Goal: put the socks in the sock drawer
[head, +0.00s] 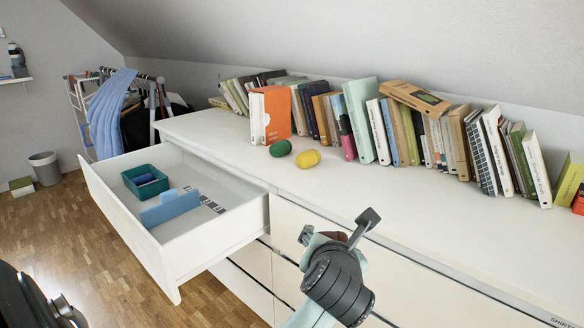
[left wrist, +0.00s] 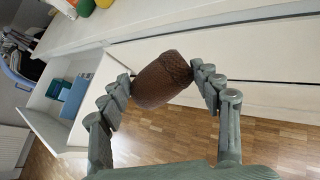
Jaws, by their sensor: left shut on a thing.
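In the left wrist view my left gripper (left wrist: 163,82) is shut on a brown rolled sock (left wrist: 160,86), held between both fingers in front of the dresser. A green rolled sock (head: 280,148) and a yellow rolled sock (head: 306,159) lie on the dresser top. The open white drawer (head: 128,216) holds a teal box (head: 132,176) with something dark blue inside, and a blue divider (head: 170,208). My right gripper is not in view.
Books (head: 358,120) line the back of the dresser top (head: 420,205). The top's front part is mostly clear. The drawer juts out to the left over the wooden floor (head: 50,235). A clothes rack (head: 140,110) and a bin (head: 45,168) stand beyond.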

